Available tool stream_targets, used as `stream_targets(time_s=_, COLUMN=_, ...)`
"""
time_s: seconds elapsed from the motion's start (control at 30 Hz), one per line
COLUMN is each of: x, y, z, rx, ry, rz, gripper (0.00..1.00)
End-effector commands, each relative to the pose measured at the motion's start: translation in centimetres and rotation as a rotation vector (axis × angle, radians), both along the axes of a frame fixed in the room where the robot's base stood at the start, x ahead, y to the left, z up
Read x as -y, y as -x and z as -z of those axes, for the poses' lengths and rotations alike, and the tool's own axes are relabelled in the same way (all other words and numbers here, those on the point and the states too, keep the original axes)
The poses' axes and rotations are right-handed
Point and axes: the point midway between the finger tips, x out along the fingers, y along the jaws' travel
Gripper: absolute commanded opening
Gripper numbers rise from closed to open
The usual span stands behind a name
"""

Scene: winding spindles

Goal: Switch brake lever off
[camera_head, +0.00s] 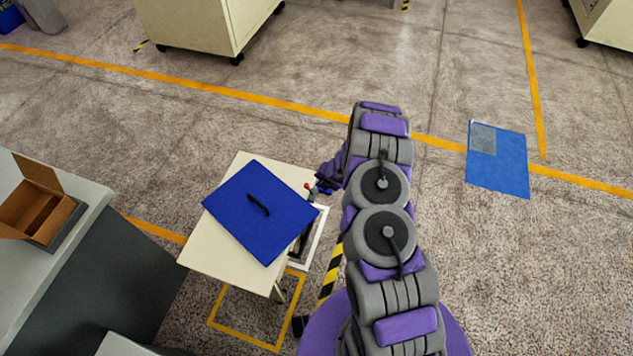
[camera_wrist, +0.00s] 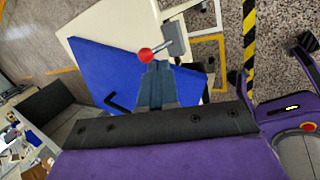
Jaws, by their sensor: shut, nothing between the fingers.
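The brake lever has a red ball knob (camera_wrist: 146,55) on a thin metal rod, which leads to a grey bracket (camera_wrist: 174,40) at the edge of a cream cart. In the head view the red knob (camera_head: 308,186) shows small at the right edge of the cart (camera_head: 207,259). My gripper (camera_wrist: 156,66) is shut and empty, with its fingertips right beside the knob; I cannot tell whether they touch it. In the head view my gripper (camera_head: 322,186) is small and partly hidden by my arm.
A blue panel (camera_head: 240,220) with a black handle (camera_head: 258,205) lies on the cart. A bench with an open brown box (camera_head: 35,205) stands at the left. A blue mat (camera_head: 505,170) lies on the floor at the right. Open floor surrounds the cart's far side.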

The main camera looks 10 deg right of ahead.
Motion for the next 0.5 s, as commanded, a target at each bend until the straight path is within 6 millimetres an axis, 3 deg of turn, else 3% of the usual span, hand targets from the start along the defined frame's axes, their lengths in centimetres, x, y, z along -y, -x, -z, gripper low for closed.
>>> stream_targets(time_s=0.1, x=1.5, y=1.3, z=-1.9, rx=0.0, ry=-0.002, rz=0.003, gripper=0.0)
stream_targets(time_s=0.5, x=1.2, y=1.8, z=-8.7, rx=0.0, ry=-0.003, rz=0.001, gripper=0.0)
